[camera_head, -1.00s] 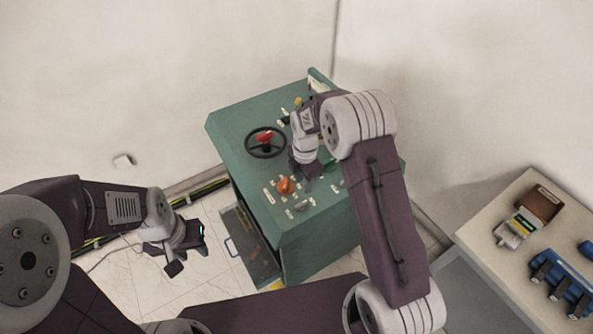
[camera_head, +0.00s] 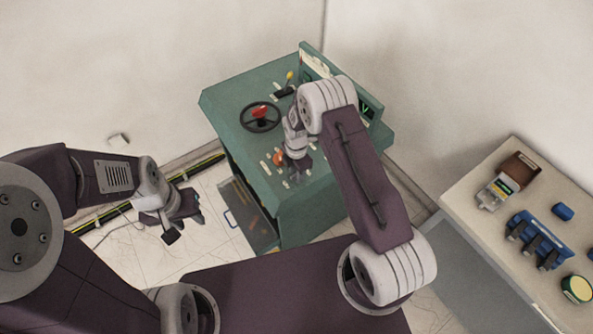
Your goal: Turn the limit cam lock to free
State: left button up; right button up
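The green control console (camera_head: 222,103) stands in the middle with several small labelled controls on its top. I cannot tell which of them is the limit cam lock. An orange-red knob (camera_head: 278,158) sits near the console's front part, partly hidden by my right gripper. A black handwheel with a red centre (camera_head: 260,115) is further back on the left. My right gripper (camera_head: 297,172) is over the front part of the top, right beside the orange-red knob; its fingertips are too small and dark to read. My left gripper (camera_head: 184,219) hangs left of the console, away from it, and its finger opening is unclear.
A yellow-tipped lever (camera_head: 290,76) stands at the console's back. A side table (camera_head: 468,205) at the right holds a brown-topped device (camera_head: 519,168), a blue part (camera_head: 538,240) and a round yellow-green item (camera_head: 577,289). The floor left of the console is open.

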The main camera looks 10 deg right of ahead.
jog(key=shift+w+d, duration=0.1)
jog(key=shift+f, duration=0.1)
grip_shut()
jog(key=shift+w, duration=0.1)
jog(key=m+b, duration=0.2)
jog(key=m, duration=0.1)
jog(key=shift+m, duration=0.4)
jog(key=m+b, duration=0.2)
jog(key=m, duration=0.2)
jog(key=m+b, duration=0.1)
jog(key=m, duration=0.4)
jog(key=shift+w+m, duration=0.1)
jog(key=shift+m, duration=0.3)
jog(key=m, duration=0.2)
jog(key=m+b, duration=0.1)
jog(key=m, duration=0.1)
jog(key=shift+r, duration=0.25)
jog(key=shift+m, duration=0.3)
